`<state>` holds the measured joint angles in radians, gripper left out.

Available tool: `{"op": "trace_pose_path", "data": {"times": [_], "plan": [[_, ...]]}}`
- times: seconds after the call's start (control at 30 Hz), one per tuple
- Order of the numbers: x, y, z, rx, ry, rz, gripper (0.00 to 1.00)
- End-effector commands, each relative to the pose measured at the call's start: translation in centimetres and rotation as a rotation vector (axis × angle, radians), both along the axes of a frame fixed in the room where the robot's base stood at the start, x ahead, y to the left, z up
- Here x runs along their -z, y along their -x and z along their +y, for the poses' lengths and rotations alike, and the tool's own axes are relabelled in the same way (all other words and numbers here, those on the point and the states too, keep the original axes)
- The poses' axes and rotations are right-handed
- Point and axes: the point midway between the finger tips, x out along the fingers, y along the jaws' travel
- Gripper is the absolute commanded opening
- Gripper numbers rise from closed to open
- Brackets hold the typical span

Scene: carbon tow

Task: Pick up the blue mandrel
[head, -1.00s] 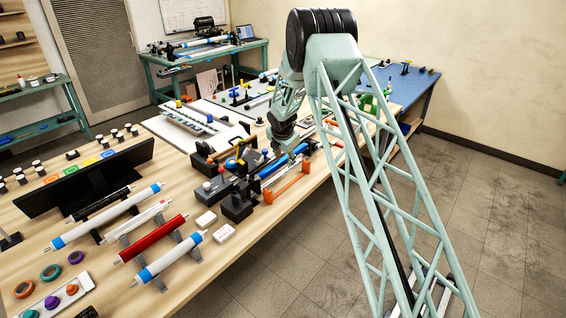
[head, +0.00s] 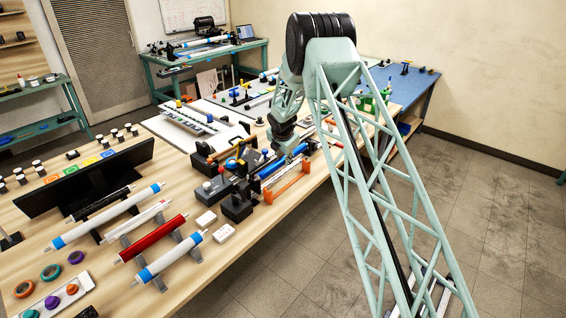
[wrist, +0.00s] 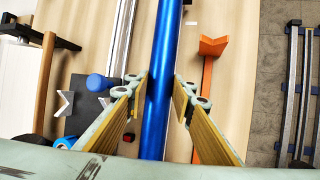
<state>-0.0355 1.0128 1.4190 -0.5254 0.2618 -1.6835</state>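The blue mandrel (wrist: 161,75) is a long glossy blue tube running up and down through the wrist view. My gripper (wrist: 160,88) is open, with one yellow-padded finger on each side of the tube and a narrow gap at each side. In the head view the blue mandrel (head: 285,165) lies near the table's right edge, under my gripper (head: 283,143), which is pointed down; its fingertips are hard to make out there. The tube's lower end is hidden by my wrist in the wrist view.
An orange bracket (wrist: 211,95) stands right of the tube. A silver rail (wrist: 123,35) and a dark block (wrist: 90,100) with a blue knob lie left. In the head view, a red tube (head: 152,240) and a blue-and-white tube (head: 170,258) rest on stands at the front left.

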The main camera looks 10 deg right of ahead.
Motion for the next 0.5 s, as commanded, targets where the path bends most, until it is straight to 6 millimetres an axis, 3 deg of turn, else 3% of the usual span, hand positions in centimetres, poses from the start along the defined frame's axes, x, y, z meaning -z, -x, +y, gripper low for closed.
{"op": "trace_pose_path", "data": {"times": [0.13, 0.5], "plan": [[0.00, 0.00, 0.01, 0.000, 0.000, 0.000, 0.07], [-0.43, -0.06, 0.01, 0.001, 0.000, -0.002, 0.07]]}}
